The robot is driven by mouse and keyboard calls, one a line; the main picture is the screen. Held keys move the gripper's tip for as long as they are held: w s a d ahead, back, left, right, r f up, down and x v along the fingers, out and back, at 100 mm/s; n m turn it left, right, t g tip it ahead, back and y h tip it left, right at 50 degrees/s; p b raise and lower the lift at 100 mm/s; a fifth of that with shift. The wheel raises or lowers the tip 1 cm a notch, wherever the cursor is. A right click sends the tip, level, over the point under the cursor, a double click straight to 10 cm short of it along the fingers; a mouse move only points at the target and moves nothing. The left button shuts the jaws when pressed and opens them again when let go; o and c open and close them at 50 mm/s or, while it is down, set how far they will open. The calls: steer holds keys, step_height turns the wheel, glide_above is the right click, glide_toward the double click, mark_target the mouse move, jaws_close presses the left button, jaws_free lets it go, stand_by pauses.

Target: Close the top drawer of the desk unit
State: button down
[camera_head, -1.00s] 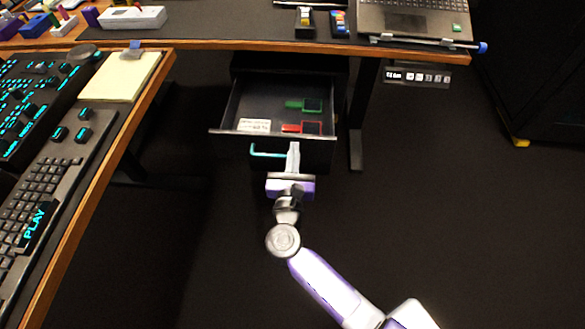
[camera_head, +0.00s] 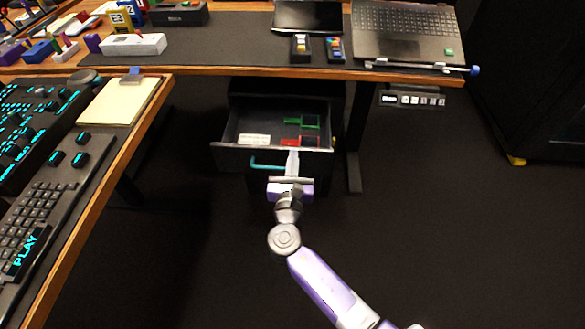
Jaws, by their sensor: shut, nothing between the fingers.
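The top drawer (camera_head: 230,148) of the desk unit (camera_head: 287,90) is pulled out under the back desk. It is open toward me and its inside shows from above. A teal handle (camera_head: 262,165) sticks out from its front. My gripper (camera_head: 292,156) is shut and empty, with its fingertips at the drawer's front, just right of the teal handle. It looks like the fingers touch the front panel, but the exact contact is hard to see. The lower part of the unit is dark and partly hidden by my gripper.
The drawer holds a white label or card (camera_head: 254,139), a green item (camera_head: 301,121) and a red item (camera_head: 300,141). A side desk (camera_head: 100,205) stands at the left. A desk leg (camera_head: 354,150) is right of the unit. The floor (camera_head: 460,240) at the right is clear.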

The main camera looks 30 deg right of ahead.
steer(key=b+x, duration=0.7)
steer(key=x, duration=1.5)
steer(key=shift+r+b, duration=0.15)
steer(key=shift+b, duration=0.2)
steer(key=shift+d, duration=0.15)
